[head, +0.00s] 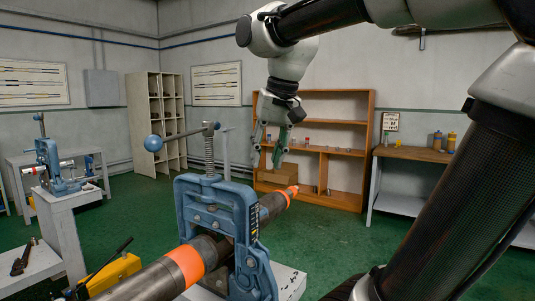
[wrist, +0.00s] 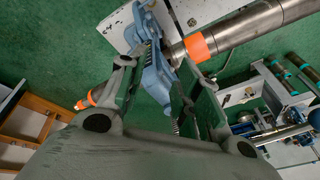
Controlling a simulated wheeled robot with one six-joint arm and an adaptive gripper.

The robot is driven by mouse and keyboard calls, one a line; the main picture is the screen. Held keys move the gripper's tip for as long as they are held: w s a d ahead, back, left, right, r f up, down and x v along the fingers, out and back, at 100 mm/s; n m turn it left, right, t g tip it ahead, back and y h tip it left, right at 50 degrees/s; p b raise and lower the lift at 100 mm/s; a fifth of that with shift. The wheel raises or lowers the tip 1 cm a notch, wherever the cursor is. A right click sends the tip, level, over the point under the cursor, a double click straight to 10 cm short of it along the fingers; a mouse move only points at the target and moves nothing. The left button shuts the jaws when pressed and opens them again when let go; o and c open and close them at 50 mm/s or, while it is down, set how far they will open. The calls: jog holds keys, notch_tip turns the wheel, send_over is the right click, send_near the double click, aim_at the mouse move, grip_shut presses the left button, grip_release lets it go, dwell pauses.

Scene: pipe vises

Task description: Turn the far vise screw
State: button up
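The far vise (head: 55,165) is a small blue vise on a pale stand at the left of the head view. Its screw (head: 42,127) stands upright on top, and a pale pipe runs through it. A nearer blue vise (head: 205,210) fills the middle, with an upright screw (head: 209,155) and a crossbar ending in a blue ball (head: 153,143). My gripper (head: 267,160) hangs in the air behind and right of the nearer screw, pointing down. Its fingers are apart and empty. In the wrist view the nearer vise (wrist: 152,75) shows beyond the fingers; its screw is mostly hidden.
A thick pipe (head: 140,285) with orange bands passes through the nearer vise and sticks out both sides. Wooden shelves (head: 325,184) and a workbench (head: 415,153) line the back wall. Green floor lies open between.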

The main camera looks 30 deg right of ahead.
jog(key=c, duration=0.7)
jog(key=shift+w+a+r, duration=0.15)
jog(key=shift+w+r, duration=0.1)
jog(key=shift+r, duration=0.05)
grip_shut()
jog(key=w+a+r+n+y, duration=0.2)
jog(key=w+a+r+n, duration=1.2)
jog(key=w+a+r, duration=0.3)
notch_tip(320, 180, down, 11)
jog(key=s, duration=0.1)
jog(key=shift+s+a+f+g, duration=0.15)
jog(key=shift+s+a+g, duration=0.1)
jog(key=shift+a+g, duration=0.15)
